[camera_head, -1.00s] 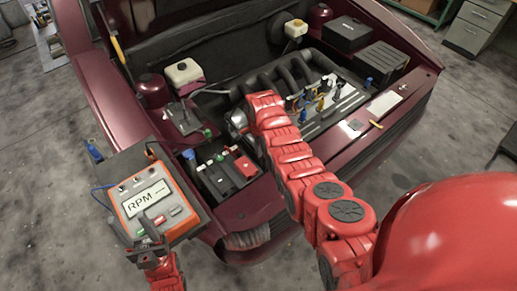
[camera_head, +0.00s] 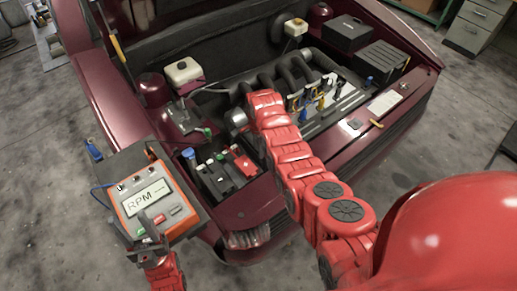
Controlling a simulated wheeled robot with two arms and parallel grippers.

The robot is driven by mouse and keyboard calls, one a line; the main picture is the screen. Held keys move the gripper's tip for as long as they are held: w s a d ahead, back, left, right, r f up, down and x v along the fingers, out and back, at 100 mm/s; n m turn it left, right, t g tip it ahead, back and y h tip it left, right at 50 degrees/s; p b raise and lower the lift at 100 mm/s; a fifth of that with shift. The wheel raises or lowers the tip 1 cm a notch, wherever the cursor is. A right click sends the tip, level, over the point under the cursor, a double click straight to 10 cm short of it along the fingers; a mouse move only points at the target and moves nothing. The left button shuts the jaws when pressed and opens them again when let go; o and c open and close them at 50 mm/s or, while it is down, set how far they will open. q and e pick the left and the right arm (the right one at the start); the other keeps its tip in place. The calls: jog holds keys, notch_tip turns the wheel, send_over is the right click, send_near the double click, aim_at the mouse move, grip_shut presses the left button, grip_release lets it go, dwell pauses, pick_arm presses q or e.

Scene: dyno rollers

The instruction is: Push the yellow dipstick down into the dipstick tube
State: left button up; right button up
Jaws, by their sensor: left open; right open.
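Several small coloured handles stand on the engine, among them a yellow-and-blue one (camera_head: 320,103); I cannot tell for certain which is the yellow dipstick. The dipstick tube cannot be made out. My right arm reaches over the front of the car into the engine bay. Its gripper (camera_head: 238,118) is mostly hidden behind the arm, left of the coloured handles, and no held object shows. My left gripper (camera_head: 148,238) is open at the lower left, at the near edge of the orange RPM meter (camera_head: 155,197); contact is unclear.
A black battery with a red cover (camera_head: 245,166) sits at the front of the bay. A white reservoir (camera_head: 183,71) stands at its left. A black box (camera_head: 347,33) is at the back right. A yellow strip (camera_head: 376,124) lies on the front edge.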

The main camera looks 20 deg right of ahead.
notch_tip(320, 180, up, 17)
jog(key=p, duration=0.6)
dwell(0.5)
